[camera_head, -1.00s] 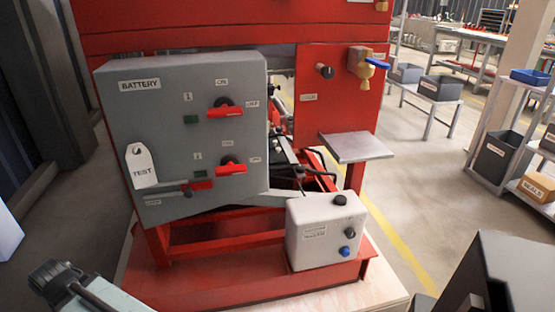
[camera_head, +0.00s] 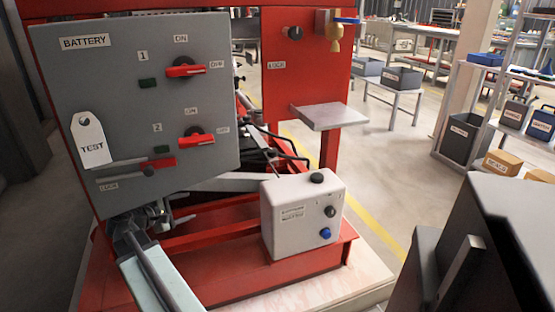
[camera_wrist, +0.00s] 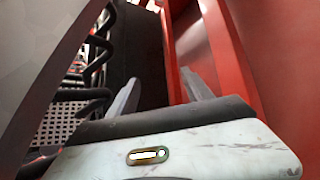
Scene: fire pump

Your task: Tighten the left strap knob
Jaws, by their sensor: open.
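I cannot make out the left strap knob in either view. My gripper (camera_wrist: 159,77) is open in the wrist view, its two grey fingers apart with nothing between them. They point toward a tall black block (camera_wrist: 137,40) beside a red upright. The space behind the panel is hidden.
Red frame rails (camera_head: 215,235) run below the panel. A white box with knobs (camera_head: 290,238) stands on the red base. Black hoses or cables (camera_wrist: 98,50) and a perforated grille (camera_wrist: 65,120) lie left of my fingers. A grey shelf (camera_head: 330,117) juts out at right.

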